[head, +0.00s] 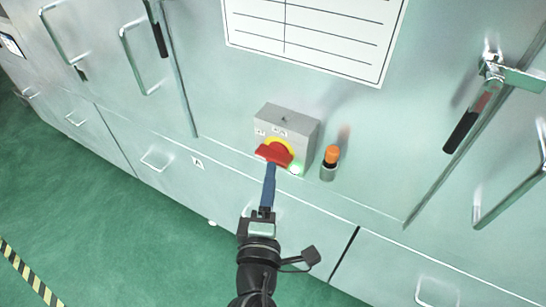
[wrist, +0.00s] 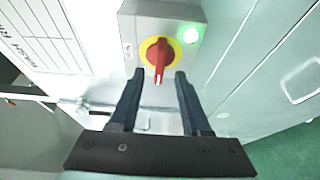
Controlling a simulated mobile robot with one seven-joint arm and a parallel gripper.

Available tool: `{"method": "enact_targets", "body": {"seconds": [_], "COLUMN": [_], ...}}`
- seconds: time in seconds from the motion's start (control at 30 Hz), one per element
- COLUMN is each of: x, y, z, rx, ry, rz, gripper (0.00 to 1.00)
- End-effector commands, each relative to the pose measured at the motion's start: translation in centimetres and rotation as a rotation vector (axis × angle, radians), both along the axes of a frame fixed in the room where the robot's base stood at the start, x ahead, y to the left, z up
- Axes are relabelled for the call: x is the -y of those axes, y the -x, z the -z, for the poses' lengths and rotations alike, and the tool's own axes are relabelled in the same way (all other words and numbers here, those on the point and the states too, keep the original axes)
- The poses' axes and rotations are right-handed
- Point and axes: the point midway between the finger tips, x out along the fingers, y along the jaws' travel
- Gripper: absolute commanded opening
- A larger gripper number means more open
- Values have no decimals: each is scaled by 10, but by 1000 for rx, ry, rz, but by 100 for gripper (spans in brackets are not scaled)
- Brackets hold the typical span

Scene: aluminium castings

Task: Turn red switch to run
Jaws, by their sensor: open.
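The red switch (head: 274,153) is a rotary handle on a yellow disc, on the front of a grey box (head: 288,121). In the wrist view the red handle (wrist: 158,58) points down the picture, toward my gripper. Small white labels sit on the box, too small to read. A green lamp (wrist: 190,36) glows beside the switch. My gripper (wrist: 159,74) is open, with its two dark blue fingertips to the left and right of the handle's lower end in the wrist view. I cannot tell whether they touch it. In the head view my gripper (head: 268,172) reaches the switch from below.
An orange-topped cylinder (head: 331,157) stands just right of the box. A latch with a red and black handle (head: 467,125) is farther right. Pale cabinet panels with metal handles (head: 140,60) surround the box. A white chart (head: 315,32) is above. The green floor (head: 120,240) is clear at lower left.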

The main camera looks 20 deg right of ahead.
Motion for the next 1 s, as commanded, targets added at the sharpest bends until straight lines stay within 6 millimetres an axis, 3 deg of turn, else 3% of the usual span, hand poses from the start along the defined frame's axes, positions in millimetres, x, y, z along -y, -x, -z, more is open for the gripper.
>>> {"method": "enact_targets", "body": {"seconds": [0.3,0.73,1.0], "x": [21,24,24], "y": [-37,-44,-43], "z": [0,0,0], "rx": [2,1,1], "ry": [-1,-2,-2], "rz": [0,-1,-1], "gripper": [48,48,0]}}
